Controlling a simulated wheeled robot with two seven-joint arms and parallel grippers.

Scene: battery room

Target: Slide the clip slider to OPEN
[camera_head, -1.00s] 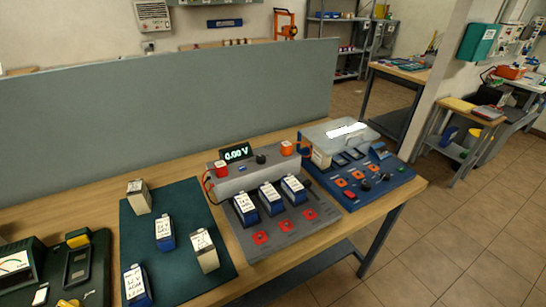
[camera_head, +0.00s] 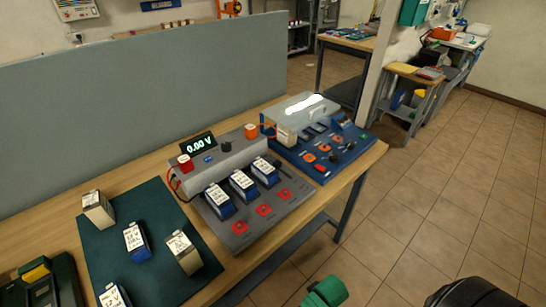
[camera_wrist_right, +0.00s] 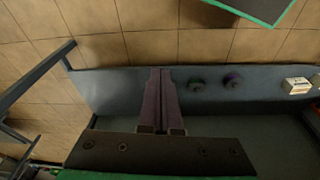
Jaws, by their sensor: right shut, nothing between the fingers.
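A grey test station (camera_head: 236,234) stands on the wooden bench in the head view, with a 0.00 V display (camera_head: 198,144). Three blue batteries with white labels, one being the middle battery (camera_head: 243,184), stand in its row, with red pads in front. A dark knob (camera_head: 226,145) is on its raised back part. I cannot tell which small part is the clip slider, or read an OPEN mark. My right gripper (camera_wrist_right: 160,73) is shut and empty in the right wrist view, above the floor and a low grey shelf, apart from the station. My left gripper is not in view.
A blue control box (camera_head: 325,165) with a grey lid (camera_head: 290,108) stands right of the station. A green mat (camera_head: 155,255) with several batteries lies to the left. A grey partition (camera_head: 120,120) runs behind the bench (camera_head: 372,152).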

